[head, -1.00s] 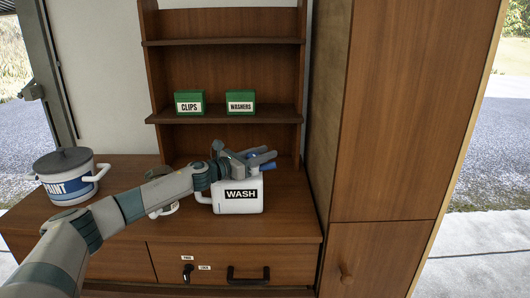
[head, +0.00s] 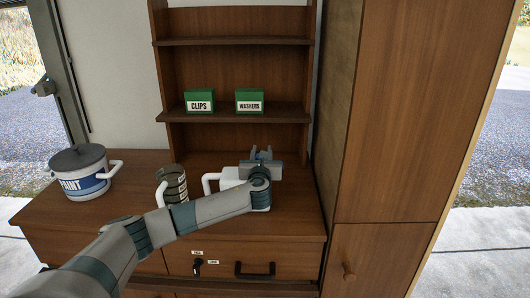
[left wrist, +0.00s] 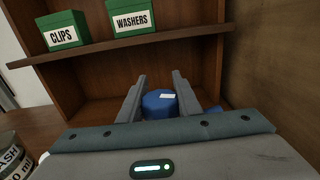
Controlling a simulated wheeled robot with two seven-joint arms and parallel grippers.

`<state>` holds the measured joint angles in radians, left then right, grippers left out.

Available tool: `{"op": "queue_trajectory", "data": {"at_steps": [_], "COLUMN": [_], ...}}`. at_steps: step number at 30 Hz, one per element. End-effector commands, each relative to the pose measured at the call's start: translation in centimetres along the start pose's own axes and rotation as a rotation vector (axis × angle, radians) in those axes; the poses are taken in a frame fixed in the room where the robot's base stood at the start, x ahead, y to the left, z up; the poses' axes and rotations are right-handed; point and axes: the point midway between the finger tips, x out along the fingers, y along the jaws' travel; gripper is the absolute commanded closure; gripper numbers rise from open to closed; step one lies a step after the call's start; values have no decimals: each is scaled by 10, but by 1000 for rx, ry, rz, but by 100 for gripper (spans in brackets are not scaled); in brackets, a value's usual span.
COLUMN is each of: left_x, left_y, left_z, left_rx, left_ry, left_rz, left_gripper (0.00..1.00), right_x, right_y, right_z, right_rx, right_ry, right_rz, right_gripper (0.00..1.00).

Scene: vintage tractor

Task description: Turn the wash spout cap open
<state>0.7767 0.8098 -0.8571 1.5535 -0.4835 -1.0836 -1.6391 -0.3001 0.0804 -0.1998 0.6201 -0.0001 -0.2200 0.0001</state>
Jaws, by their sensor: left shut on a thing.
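The white wash container (head: 229,176) stands on the wooden counter, its handle to the left. My left forearm and wrist hide most of its front and its label. Its blue spout cap (left wrist: 160,104) sits between the two fingers of my left gripper (left wrist: 159,96) in the left wrist view, with a small white mark on top. In the head view the left gripper (head: 262,155) is above the container, fingers pointing to the back, shut on the cap. My right gripper is not in view.
A paint pot (head: 85,183) is at the counter's left. Green clips (head: 199,101) and washers (head: 249,101) boxes sit on the shelf behind. A tall cabinet (head: 400,120) bounds the right.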

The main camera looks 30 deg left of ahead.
Motion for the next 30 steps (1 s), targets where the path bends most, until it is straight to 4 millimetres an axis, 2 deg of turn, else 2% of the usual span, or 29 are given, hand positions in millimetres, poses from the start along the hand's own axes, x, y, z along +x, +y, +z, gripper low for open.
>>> {"op": "queue_trajectory", "data": {"at_steps": [12, 30], "left_x": [-2, -2], "left_y": [12, 16], "left_z": [0, 0], "left_rx": [-1, 0], "left_ry": [1, -1], "left_rz": [298, 368], "left_gripper": [92, 92], "right_x": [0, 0], "right_y": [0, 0], "right_z": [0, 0], "right_rx": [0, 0], "right_ry": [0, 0], "right_rz": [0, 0], "right_gripper": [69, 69]}}
